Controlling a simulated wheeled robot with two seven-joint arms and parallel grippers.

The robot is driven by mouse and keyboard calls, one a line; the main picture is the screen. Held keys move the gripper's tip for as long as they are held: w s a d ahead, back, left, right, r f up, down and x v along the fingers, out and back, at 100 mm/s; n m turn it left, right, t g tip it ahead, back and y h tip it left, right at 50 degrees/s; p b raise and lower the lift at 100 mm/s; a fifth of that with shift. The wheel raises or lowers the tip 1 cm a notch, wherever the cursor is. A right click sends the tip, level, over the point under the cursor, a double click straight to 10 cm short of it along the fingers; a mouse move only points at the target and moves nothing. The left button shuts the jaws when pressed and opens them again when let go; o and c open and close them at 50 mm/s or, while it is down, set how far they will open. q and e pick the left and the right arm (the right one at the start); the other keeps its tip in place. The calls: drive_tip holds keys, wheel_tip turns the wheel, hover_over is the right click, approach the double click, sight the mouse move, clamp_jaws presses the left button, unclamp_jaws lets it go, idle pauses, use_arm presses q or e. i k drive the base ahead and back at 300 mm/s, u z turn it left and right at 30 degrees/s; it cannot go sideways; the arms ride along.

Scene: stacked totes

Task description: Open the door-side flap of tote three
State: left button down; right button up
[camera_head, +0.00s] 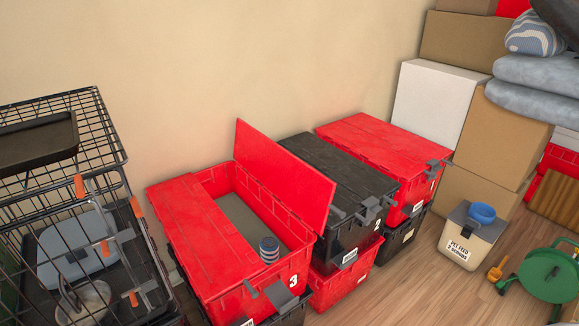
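Tote three (292,266) is the red tote at the front, marked with a white "3", on top of a dark tote. Its right flap (285,180) stands raised, tilted up beside the black tote. Its left flap (203,238) lies flat over the left part. A grey latch (279,296) hangs at the front edge. Neither of my grippers is in view. Nothing in view shows which side the door is on.
A black lidded tote (335,172) marked "2" and a red lidded tote (381,142) stand to the right. A wire cage (118,160) stands close on the left. A pet feed bin (470,238) and a green reel (548,275) stand on the floor at right. Boxes line the back right.

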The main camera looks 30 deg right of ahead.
sight(216, 258)
drive_tip(key=z, duration=2.55)
drive_tip(key=i, duration=2.55)
drive_tip(key=u, duration=3.2)
